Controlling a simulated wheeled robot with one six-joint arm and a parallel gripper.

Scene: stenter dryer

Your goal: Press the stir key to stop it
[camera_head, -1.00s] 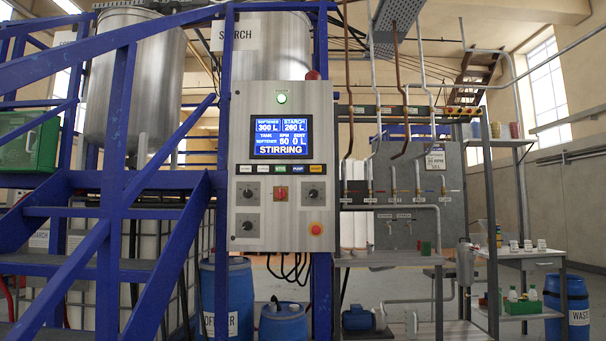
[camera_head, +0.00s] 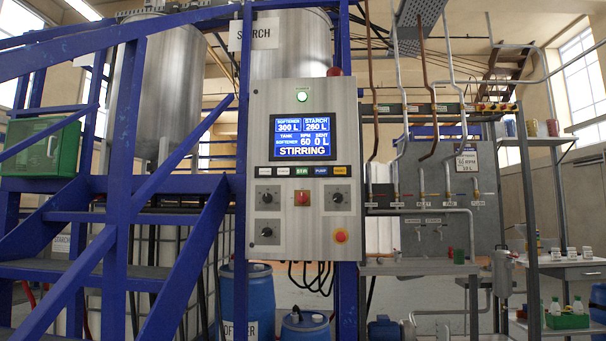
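The grey control panel (camera_head: 302,170) is mounted on a blue post ahead of me. Its screen (camera_head: 303,137) reads softener 300 L, starch 260 L, tank softener, RPM 60, sent 0 L and STIRRING. Below the screen is a row of small labelled keys; the stir key (camera_head: 302,171) is the green one in the middle, beside the blue pump key (camera_head: 321,171). My gripper is not in view.
Blue stair rails (camera_head: 110,190) stand close on the left. A bench (camera_head: 420,267) with pipes is on the right. Blue drums (camera_head: 305,326) stand below the panel.

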